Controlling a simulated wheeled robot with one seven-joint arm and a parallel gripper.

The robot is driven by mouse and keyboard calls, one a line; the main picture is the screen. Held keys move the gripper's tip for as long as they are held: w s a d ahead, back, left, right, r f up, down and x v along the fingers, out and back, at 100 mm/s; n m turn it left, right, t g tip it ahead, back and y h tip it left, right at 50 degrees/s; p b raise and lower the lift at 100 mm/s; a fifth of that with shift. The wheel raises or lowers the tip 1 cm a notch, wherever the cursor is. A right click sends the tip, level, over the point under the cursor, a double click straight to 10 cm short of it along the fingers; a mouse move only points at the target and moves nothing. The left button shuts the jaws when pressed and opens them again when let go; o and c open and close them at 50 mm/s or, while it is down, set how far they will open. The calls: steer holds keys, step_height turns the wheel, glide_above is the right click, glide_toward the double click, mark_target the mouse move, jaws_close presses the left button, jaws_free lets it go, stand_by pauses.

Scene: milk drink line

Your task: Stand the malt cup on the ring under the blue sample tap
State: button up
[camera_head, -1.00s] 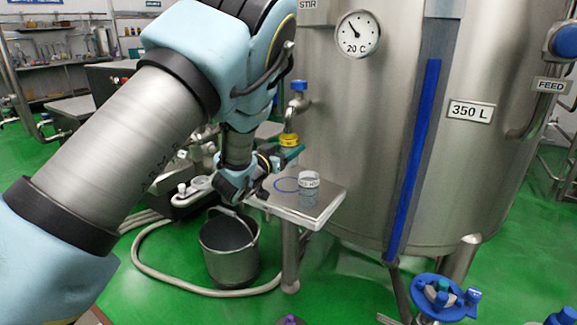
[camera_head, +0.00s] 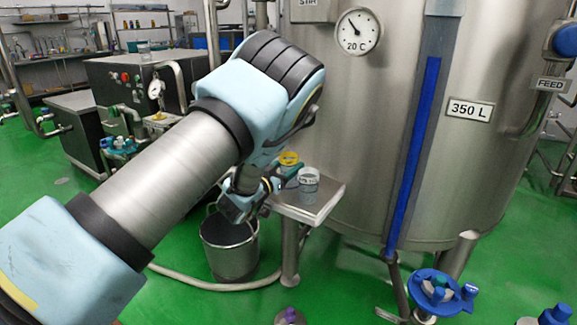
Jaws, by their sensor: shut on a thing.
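My gripper (camera_head: 284,172) is shut on a yellow-topped cup (camera_head: 289,158) and holds it at the left part of the small steel shelf (camera_head: 322,207). The cup looks upright and I cannot read a label on it. Its lower part is hidden by the gripper, so I cannot tell whether it touches the shelf. A clear labelled cup (camera_head: 309,184) stands on the shelf, just right of the gripper.
A large steel tank (camera_head: 400,130) stands close behind the shelf. A steel bucket (camera_head: 230,248) is on the floor below left. A blue-handled fitting (camera_head: 440,292) stands at lower right. A dark machine (camera_head: 135,100) is at back left.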

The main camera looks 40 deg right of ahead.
steer(key=o, duration=1.4)
steer(key=shift+o, duration=0.2)
steer(key=shift+r, duration=0.1)
steer(key=b+v, duration=0.2)
steer(key=v, duration=1)
